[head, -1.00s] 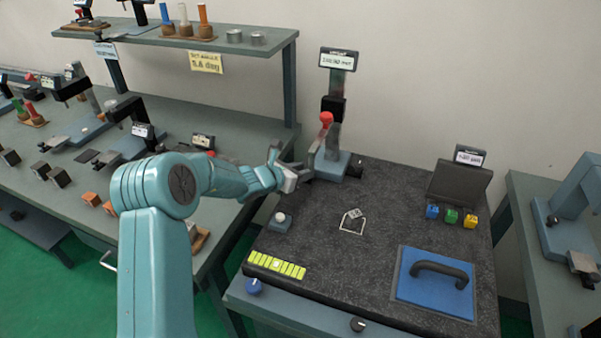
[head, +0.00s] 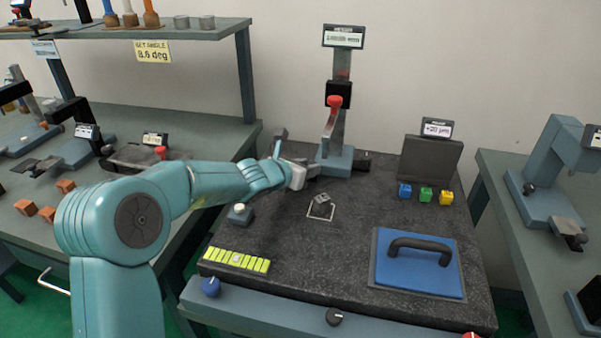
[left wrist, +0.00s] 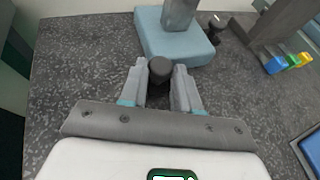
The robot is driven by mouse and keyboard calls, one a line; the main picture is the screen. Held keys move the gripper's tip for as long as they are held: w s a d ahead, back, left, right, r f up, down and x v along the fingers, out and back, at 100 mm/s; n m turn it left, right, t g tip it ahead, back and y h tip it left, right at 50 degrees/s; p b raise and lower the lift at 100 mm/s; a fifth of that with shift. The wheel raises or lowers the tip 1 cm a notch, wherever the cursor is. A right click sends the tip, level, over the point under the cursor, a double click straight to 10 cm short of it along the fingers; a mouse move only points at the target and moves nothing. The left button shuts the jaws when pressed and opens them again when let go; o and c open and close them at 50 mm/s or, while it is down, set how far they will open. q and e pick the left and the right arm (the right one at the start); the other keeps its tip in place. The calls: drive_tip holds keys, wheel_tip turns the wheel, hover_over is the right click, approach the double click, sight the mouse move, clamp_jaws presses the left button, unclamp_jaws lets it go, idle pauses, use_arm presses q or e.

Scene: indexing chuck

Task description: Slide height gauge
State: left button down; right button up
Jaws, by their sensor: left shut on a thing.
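The height gauge stands upright at the back left of the dark granite plate (head: 350,245), with a pale blue base (head: 338,163), a grey column, a black slider (head: 338,93) and a red ball knob (head: 334,102). Its base also shows in the left wrist view (left wrist: 190,42). My left gripper (head: 302,170) is low at the left of the base. In the left wrist view, its fingers (left wrist: 160,85) are shut on a black knob (left wrist: 160,68) in front of the base. The gauge's display is too small to read. My right gripper is out of view.
A small grey block (head: 321,203) lies at a white outline in front of the gauge. A display reading about +20 µm (head: 437,128) and blue, green and yellow cubes (head: 425,194) stand at right. A blue handled plate (head: 425,280) lies front right. The middle of the plate is mostly clear.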

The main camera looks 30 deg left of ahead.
use_arm(q)
drive_tip(key=shift+d+r, duration=0.1)
drive_tip(key=shift+d, duration=0.15)
drive_tip(key=c, duration=0.8)
unclamp_jaws()
drive_tip(key=shift+d, duration=0.15)
